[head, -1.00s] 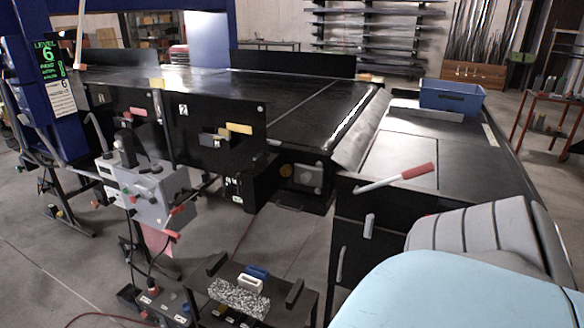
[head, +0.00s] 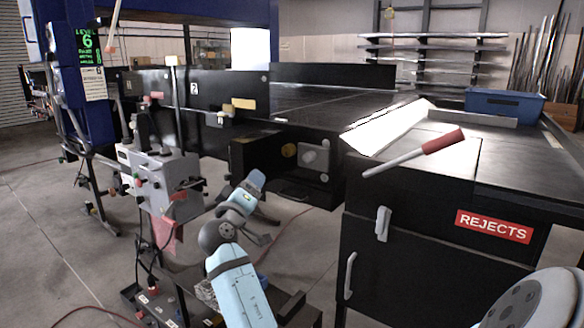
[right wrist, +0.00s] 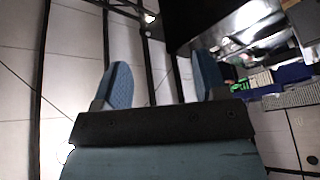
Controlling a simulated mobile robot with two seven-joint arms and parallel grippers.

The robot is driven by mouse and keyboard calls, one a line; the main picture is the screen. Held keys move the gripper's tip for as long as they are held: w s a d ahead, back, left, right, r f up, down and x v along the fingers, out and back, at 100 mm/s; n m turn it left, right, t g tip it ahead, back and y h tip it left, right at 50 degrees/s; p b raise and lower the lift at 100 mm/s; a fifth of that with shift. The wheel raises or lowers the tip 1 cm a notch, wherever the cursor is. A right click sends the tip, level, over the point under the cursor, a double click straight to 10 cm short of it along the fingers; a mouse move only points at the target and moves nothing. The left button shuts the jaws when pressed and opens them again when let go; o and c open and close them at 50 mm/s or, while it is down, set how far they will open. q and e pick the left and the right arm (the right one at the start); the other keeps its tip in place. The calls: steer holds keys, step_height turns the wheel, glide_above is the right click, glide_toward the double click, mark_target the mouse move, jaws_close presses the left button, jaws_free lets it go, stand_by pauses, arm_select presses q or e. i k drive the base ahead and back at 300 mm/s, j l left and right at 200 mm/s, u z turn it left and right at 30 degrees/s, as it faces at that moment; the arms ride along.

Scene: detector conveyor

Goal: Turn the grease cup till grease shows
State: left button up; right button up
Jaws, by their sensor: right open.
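A small round yellow-brass cup (head: 289,150), which looks like the grease cup, sits on the dark end of the conveyor (head: 262,160) in the head view, left of a grey bearing block (head: 315,157). No grease can be made out at this size. My right gripper (head: 254,182) is below and left of the cup, apart from it. In the right wrist view the right gripper (right wrist: 162,78) is open, its two blue-grey fingers wide apart with nothing between them. I cannot pick out the cup in that view. My left gripper is not in view.
A grey control box (head: 160,180) stands left of my right arm. A low black cart (head: 290,305) is below my arm. A blue bin (head: 505,103) sits at the back right.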

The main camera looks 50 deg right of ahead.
mark_target(288, 151)
steer(key=i+l, duration=0.1)
steer(key=l, duration=0.35)
steer(key=i+l, duration=0.1)
steer(key=l, duration=0.8)
steer(key=i+u, duration=0.05)
